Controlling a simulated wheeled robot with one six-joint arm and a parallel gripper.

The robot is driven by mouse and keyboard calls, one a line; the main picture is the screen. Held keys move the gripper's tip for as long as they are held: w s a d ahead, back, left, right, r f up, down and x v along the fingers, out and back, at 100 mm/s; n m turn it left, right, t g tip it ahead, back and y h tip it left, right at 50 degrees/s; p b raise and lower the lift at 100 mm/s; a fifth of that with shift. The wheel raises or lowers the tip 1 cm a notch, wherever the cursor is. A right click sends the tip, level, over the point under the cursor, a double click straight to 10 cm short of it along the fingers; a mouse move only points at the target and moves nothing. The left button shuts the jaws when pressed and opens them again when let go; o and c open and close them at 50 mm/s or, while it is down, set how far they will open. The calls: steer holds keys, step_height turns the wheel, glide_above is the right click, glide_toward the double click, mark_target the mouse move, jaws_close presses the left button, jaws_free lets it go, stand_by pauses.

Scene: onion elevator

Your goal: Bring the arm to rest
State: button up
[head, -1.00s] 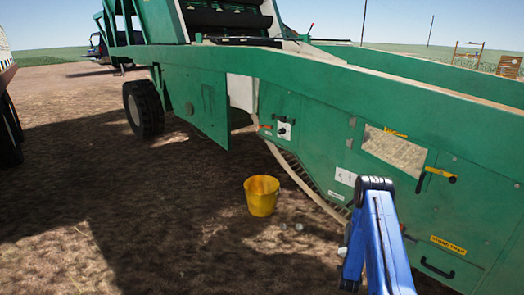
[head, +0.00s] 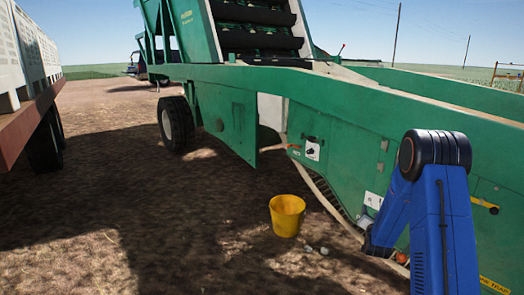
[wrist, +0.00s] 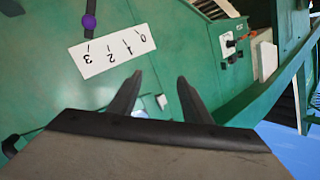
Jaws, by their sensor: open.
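My blue arm (head: 442,225) stands at the right of the head view, bent at a dark elbow joint, in front of the green onion elevator (head: 235,113). Its lower end comes down near the machine's side, and the fingers cannot be made out there. In the wrist view my gripper (wrist: 156,88) has two dark fingers set apart, with nothing between them. The panel looks tilted in that view.
A yellow bucket (head: 287,216) stands on the bare ground beside the elevator, with small pale lumps (head: 323,251) near it. A switch box (head: 313,149) is on the machine's side. A trailer (head: 38,80) stands at the left. Open ground lies between trailer and elevator.

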steer(key=s+a+r+n+g+y, duration=0.2)
steer(key=s+a+r+g, duration=0.1)
steer(key=s+a+r, duration=0.55)
steer(key=s+a+r+n+g+y, duration=0.25)
steer(key=s+a+r, duration=0.35)
steer(key=s+r, duration=0.5)
steer(key=s+a+n+g, duration=0.2)
steer(key=s+a, duration=0.1)
steer(key=s, duration=1.7)
steer(key=s+a+n+g, duration=0.3)
steer(key=s+a, duration=0.1)
steer(key=s, duration=1.6)
steer(key=shift+r+g+y, duration=0.15)
steer(key=shift+g+y, duration=0.2)
steer(key=shift+s, duration=0.1)
